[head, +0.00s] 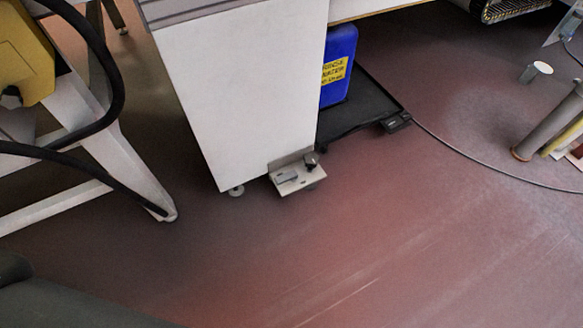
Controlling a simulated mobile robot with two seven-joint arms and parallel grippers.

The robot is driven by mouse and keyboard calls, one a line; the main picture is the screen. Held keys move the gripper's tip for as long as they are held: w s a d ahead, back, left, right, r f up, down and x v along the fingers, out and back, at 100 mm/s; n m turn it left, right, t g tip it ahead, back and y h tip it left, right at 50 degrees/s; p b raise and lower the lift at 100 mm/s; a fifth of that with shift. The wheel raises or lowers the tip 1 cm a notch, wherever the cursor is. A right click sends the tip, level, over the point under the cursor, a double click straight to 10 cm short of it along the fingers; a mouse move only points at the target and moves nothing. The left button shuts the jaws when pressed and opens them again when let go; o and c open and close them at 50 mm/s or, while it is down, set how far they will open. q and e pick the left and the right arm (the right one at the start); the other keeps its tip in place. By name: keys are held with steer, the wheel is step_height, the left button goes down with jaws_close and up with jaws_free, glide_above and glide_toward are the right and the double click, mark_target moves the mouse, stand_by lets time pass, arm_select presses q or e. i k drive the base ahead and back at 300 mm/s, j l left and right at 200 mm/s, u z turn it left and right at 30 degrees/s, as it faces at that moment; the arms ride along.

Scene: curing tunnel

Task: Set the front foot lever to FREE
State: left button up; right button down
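A small light-grey bracket (300,183) sticks out low at the bottom front corner of the white cabinet (240,90), just above the floor. On it are a grey pedal-like piece (286,177) at the left and a dark knob or lever end (311,160) at the right. This looks like the foot lever. Any FREE marking is too small to read, and I cannot tell its setting. Neither of my grippers is in view.
A blue container (338,65) with a yellow label stands on a black tray (372,100) behind the cabinet. A cable (470,165) runs across the floor to the right. A white-legged frame (110,150) with black hoses stands left. The reddish floor in front is clear.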

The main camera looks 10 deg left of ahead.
mark_target(293, 175)
steer(key=i+l, duration=0.15)
steer(key=l, duration=0.15)
steer(key=i+l+u, duration=0.15)
steer(key=l, duration=0.15)
steer(key=i+l, duration=0.1)
steer(key=l, duration=0.2)
steer(key=i+l+u, duration=0.1)
steer(key=i+l, duration=0.2)
steer(key=i, duration=0.35)
